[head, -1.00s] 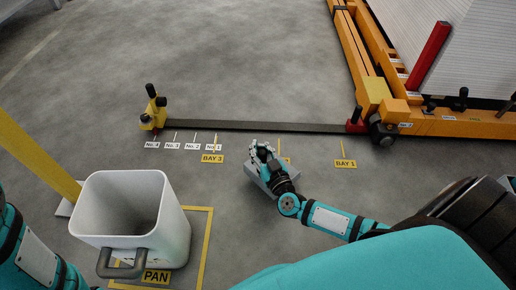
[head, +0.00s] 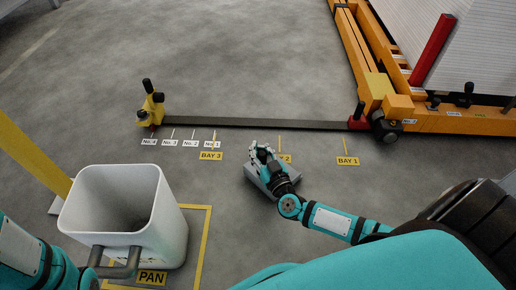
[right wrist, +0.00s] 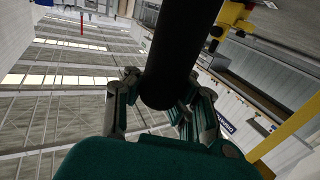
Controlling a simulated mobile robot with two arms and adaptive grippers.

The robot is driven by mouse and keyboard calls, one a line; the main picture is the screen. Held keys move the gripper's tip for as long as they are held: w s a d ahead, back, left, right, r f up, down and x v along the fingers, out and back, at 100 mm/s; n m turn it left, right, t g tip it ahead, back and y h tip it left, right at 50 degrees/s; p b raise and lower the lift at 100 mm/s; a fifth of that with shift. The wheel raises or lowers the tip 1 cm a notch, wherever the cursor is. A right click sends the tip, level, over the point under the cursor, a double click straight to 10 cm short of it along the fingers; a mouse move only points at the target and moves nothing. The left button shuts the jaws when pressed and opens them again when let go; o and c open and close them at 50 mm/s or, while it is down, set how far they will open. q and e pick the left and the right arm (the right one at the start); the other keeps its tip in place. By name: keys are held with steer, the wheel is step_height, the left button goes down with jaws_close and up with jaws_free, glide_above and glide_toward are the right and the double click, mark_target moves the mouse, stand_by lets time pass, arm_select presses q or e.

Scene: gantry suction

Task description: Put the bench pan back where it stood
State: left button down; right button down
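The bench pan is a white square-topped bin (head: 165,225) at the lower left of the head view, with a dark grey handle (head: 122,268) on its near side. It stands at or above the yellow floor outline (head: 205,235) labelled PAN, overlapping its left part; whether it touches the floor is unclear. My left arm comes in beside the handle, but its gripper does not show. My right gripper (head: 262,153) is well right of the pan, by a grey block (head: 256,179). In the right wrist view its fingers (right wrist: 163,92) flank a black cylinder; contact is unclear.
A yellow post (head: 35,150) stands left of the pan. A dark floor rail (head: 260,123) runs between a yellow stop (head: 151,105) and an orange gantry frame (head: 385,100) with a white panel stack. Floor labels line the rail. Open floor lies between pan and right gripper.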

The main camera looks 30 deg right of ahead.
steer(key=shift+f+b, duration=0.3)
steer(key=shift+f, duration=0.2)
steer(key=c, duration=1.2)
jaws_free()
